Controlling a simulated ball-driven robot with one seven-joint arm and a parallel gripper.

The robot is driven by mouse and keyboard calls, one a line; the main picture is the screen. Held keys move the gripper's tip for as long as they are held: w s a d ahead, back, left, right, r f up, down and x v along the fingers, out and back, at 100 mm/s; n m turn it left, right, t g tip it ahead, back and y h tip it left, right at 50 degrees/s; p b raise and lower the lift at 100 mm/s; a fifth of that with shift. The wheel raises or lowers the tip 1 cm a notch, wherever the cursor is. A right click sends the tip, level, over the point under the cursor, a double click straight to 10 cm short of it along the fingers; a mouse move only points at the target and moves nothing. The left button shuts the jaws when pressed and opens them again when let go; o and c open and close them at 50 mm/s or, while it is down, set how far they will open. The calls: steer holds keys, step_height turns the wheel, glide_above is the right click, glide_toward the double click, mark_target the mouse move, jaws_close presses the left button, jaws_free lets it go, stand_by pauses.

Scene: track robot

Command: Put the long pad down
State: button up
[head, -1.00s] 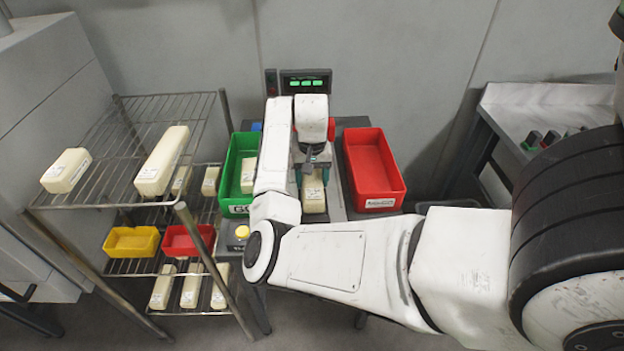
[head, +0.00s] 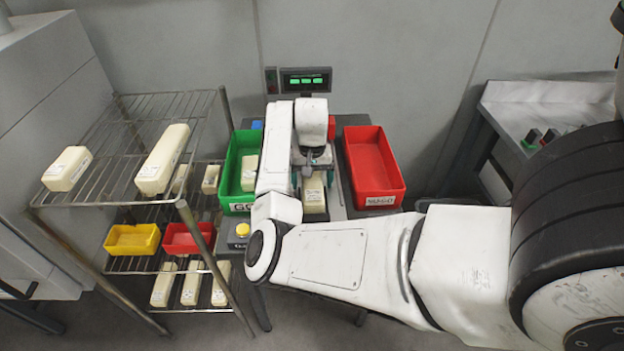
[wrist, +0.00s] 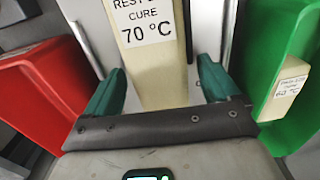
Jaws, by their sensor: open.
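The long pad (head: 314,193) is a cream block with a printed label. It lies on the grey plate between the green bin and the red bin. In the wrist view the pad (wrist: 158,76) shows a label reading "CURE 70 °C". My gripper (head: 314,178) is right over it in the head view. In the wrist view my gripper (wrist: 158,85) has its two green fingers apart, one on each side of the pad, with a gap visible on both sides. Part of the pad is hidden under my wrist.
A green bin (head: 229,187) holding a cream pad stands left of the plate, and an empty red bin (head: 377,200) stands right. A display (head: 305,81) with green lights is behind. A wire rack (head: 100,195) at left carries several pads and small yellow and red bins.

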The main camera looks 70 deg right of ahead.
mark_target(314, 179)
steer(key=shift+r, duration=0.1)
step_height(314, 179, up, 12)
steer(key=shift+b, duration=0.3)
stand_by(0.7)
steer(key=w+a+f+n+t+h, duration=0.2)
steer(key=a+f+n, duration=0.25)
steer(key=a, duration=0.35)
steer(key=w+a+f+n+t+h, duration=0.1)
steer(key=a+f+n+t+h, duration=0.15)
steer(key=a+n, duration=0.4)
steer(key=s+a+f+n+y, duration=0.1)
steer(key=s+a+f+y, duration=0.1)
steer(key=a, duration=0.7)
steer(key=s+a+f+n+y, duration=0.1)
steer(key=s+a+f+y, duration=0.15)
steer(key=a, duration=0.75)
steer(key=s+d+f+g, duration=0.1)
steer(key=s+f+g, duration=0.2)
steer(key=s+f, duration=0.3)
steer(key=s, duration=0.4)
steer(key=shift+s+d+f, duration=0.15)
steer(key=shift+s+d, duration=0.05)
steer(key=shift+d, duration=0.1)
